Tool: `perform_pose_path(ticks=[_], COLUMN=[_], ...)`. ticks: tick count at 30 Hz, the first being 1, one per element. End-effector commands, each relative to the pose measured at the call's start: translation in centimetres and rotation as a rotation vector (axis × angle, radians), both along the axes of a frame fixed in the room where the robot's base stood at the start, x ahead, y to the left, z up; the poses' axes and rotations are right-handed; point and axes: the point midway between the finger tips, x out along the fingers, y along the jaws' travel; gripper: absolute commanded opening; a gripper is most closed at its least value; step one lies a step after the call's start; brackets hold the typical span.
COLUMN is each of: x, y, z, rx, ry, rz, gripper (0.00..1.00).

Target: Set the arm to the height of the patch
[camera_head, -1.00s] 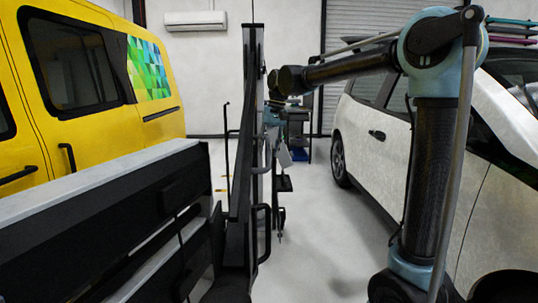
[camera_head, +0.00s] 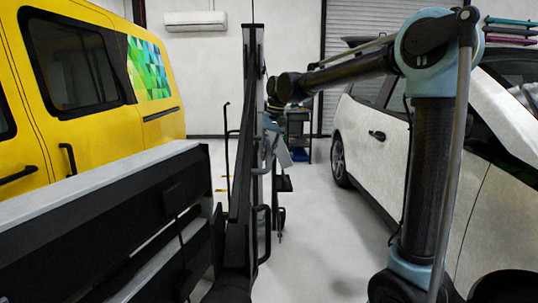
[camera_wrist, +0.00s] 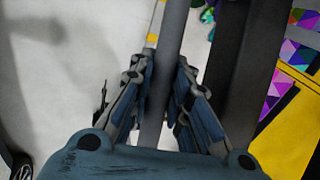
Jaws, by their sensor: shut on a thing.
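The patch (camera_head: 148,68), a blue, green and yellow faceted pattern, is on the side of the yellow van at left. Purple and pink facets also show in the wrist view (camera_wrist: 285,62). My gripper (camera_head: 269,127) is beside the tall black upright frame (camera_head: 252,90), below the patch's height in the picture and partly hidden. In the wrist view my gripper (camera_wrist: 168,80) has its fingers on both sides of a slim grey bar (camera_wrist: 171,35) and is shut on it. The exact contact is hard to see.
A white car (camera_head: 400,155) stands at right, close behind my arm. A dark cart (camera_head: 298,130) stands at the back. Black panels with a pale top (camera_head: 95,185) fill the lower left. The pale floor (camera_head: 325,230) is clear in the middle.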

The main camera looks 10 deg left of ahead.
Motion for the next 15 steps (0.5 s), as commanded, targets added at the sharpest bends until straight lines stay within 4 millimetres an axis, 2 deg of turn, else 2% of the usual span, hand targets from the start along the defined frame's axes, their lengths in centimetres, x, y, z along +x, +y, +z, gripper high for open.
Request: perform_pose_path(ticks=[6,14,15], x=[1.0,1.0,1.0], y=[0.1,0.1,0.1], z=[-2.3,-2.3,-2.3], rx=[0.005,0.004,0.004], ry=[-0.027,-0.028,-0.028], rz=[-0.001,-0.001,-0.001], gripper=[0.0,0.0,0.26])
